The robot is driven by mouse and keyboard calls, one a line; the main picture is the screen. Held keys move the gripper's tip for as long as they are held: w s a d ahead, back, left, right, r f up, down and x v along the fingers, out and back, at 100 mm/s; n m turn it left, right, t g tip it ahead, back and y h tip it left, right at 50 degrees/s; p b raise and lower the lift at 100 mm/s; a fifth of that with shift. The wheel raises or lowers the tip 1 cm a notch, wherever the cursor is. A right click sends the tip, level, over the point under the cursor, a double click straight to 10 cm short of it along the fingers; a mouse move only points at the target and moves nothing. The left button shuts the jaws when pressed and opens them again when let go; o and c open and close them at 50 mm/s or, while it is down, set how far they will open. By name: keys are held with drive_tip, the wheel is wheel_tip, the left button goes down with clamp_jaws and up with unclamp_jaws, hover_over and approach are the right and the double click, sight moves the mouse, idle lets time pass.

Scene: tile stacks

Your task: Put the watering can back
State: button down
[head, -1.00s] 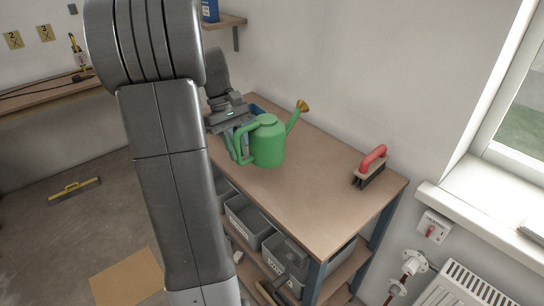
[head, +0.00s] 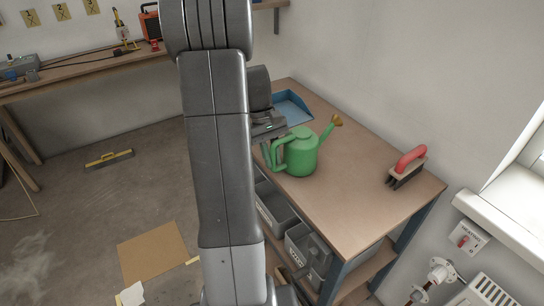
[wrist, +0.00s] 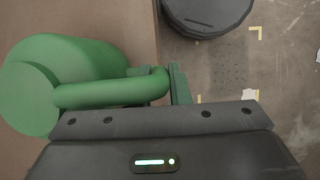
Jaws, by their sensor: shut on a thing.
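The green watering can (head: 303,158) is upright at the left edge of the wooden workbench (head: 345,200), its brass-tipped spout pointing right and back. I cannot tell whether its base touches the top. My gripper (head: 271,155) is at the can's left side, shut on its handle. In the wrist view the green handle (wrist: 105,93) runs to my gripper (wrist: 162,85), with the can's body at the left. My arm hides part of the bench's left side.
A brush with a red handle (head: 410,160) stands on the bench's right part. A blue tray (head: 291,108) lies at the back. Grey bins (head: 275,207) sit on the shelf below. A cardboard sheet (head: 152,250) and a yellow-topped broom head (head: 109,159) lie on the floor.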

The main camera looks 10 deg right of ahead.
drive_tip(key=shift+f, duration=0.15)
drive_tip(key=c, duration=1.4)
unclamp_jaws()
drive_tip(key=shift+o, duration=0.2)
drive_tip(key=v, duration=1.2)
